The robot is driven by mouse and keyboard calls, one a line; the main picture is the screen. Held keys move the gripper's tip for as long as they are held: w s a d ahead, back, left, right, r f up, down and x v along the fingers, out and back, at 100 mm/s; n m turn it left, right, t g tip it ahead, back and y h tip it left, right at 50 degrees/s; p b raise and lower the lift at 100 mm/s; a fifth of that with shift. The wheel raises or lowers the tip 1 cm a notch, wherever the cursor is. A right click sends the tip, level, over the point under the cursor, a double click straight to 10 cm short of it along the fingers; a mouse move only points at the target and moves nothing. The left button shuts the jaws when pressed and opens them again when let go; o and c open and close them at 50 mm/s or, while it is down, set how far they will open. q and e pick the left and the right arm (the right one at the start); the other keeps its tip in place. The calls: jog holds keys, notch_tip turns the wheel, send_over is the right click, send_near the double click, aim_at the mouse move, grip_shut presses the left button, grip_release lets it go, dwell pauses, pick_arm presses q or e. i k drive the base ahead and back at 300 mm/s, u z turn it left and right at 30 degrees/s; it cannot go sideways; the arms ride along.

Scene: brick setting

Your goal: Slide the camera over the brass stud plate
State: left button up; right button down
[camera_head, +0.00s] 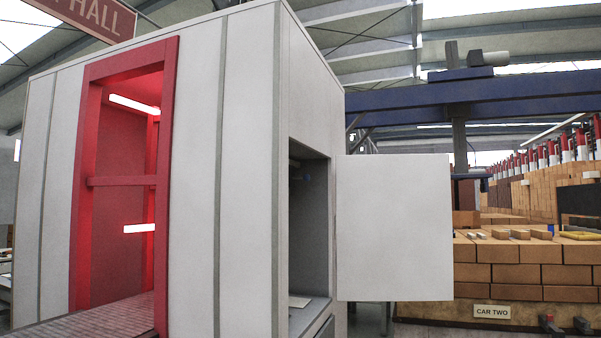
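I cannot make out the camera or the brass stud plate in this view. A tall pale grey cabinet (247,150) fills the left and middle, and its side door (394,228) stands open to the right. Inside the side opening, a small flat pale item (299,301) lies on the grey shelf; I cannot tell what it is. A small dark fitting (294,164) is high in the shadow there. Neither of my grippers is in view.
A red-framed opening (122,187) with a red-lit inside is in the cabinet front. A brick stack (522,272) marked by a "CAR TWO" sign (492,312) stands at the right, with loose bricks and small items on top. A blue overhead beam (470,93) spans above it.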

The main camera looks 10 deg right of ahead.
aim_at(292, 178)
jog(key=z, duration=0.7)
jog(key=i, duration=1.95)
jog(key=z, duration=0.7)
jog(key=i, duration=1.6)
jog(key=u, duration=3.25)
